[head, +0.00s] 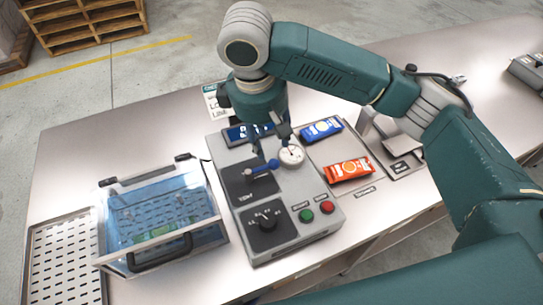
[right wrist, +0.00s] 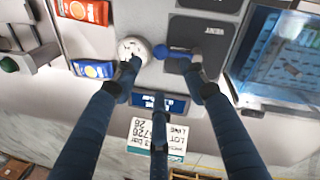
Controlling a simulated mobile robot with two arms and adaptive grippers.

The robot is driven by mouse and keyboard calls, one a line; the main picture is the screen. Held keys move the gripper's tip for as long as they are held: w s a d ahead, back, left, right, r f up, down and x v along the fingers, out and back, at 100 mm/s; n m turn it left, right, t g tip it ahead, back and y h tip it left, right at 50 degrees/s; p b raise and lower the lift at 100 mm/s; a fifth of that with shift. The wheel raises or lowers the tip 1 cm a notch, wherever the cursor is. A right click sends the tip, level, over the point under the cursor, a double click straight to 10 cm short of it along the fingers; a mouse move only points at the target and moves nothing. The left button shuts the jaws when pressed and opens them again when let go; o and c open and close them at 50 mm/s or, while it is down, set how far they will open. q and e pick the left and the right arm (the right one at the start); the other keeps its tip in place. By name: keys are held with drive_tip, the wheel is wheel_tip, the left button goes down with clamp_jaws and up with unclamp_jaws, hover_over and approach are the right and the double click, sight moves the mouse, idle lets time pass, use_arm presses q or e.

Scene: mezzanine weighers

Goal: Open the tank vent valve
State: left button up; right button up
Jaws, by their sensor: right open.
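The vent valve is a small blue lever (head: 260,169) on a dark square plate of the grey control box (head: 290,238). In the right wrist view the blue lever (right wrist: 174,52) lies beside the word VENT, its round end toward the gauge. My right gripper (head: 272,146) is over the back part of the box. In the right wrist view its fingers (right wrist: 164,68) are spread, one near the gauge and one near the plate, with the lever's end between them. Whether they touch it I cannot tell. My left gripper is not in view.
A round white gauge (head: 291,155) stands right beside the lever. A clear water tank (head: 165,215) stands left. Blue (head: 321,128) and orange (head: 349,170) packets lie on the right.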

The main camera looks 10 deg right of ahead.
sight(273, 162)
drive_tip(key=f, duration=0.3)
drive_tip(key=d+f+p, duration=0.1)
drive_tip(key=f, duration=0.1)
drive_tip(key=w+f, duration=0.1)
drive_tip(key=f, duration=0.2)
drive_tip(key=shift+d+f+p, duration=0.2)
drive_tip(key=shift+f+p, duration=0.15)
drive_tip(key=shift+p, duration=0.05)
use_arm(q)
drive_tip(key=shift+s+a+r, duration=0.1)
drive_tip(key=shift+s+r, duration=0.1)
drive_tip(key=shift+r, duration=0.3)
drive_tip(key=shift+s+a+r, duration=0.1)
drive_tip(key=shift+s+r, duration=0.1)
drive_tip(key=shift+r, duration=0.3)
use_arm(e)
drive_tip(key=shift+f, duration=0.75)
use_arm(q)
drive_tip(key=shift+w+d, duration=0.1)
use_arm(e)
clamp_jaws()
